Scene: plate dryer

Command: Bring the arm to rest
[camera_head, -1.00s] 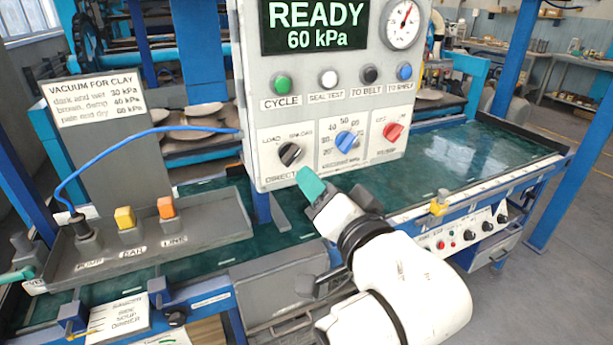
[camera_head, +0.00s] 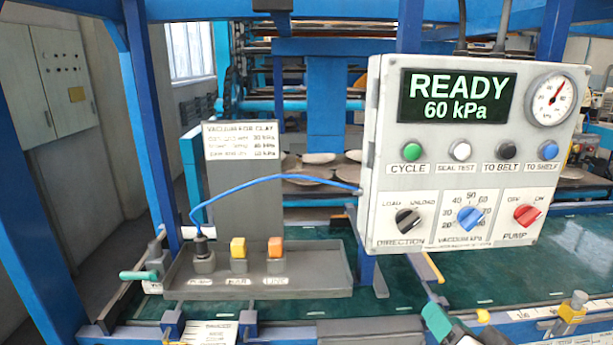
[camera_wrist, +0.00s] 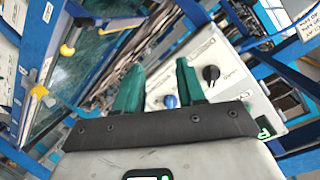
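My gripper (camera_wrist: 158,66) shows in the wrist view with two teal fingers apart and nothing between them. In the head view, only a teal finger (camera_head: 436,322) shows at the bottom edge, below the control box (camera_head: 375,160); the rest of the arm is mostly out of frame. The gripper is apart from the box. The display (camera_head: 458,97) reads READY 60 kPa. The black direction knob (camera_head: 407,222), blue vacuum knob (camera_head: 469,217) and red pump knob (camera_head: 526,214) are on the box, with the pump pointer toward ON.
A grey tray (camera_head: 330,293) left of the box holds a pump plug (camera_head: 203,258) with a blue hose (camera_head: 270,180), plus yellow (camera_head: 238,247) and orange (camera_head: 275,247) blocks. Blue posts (camera_head: 150,130) stand at left.

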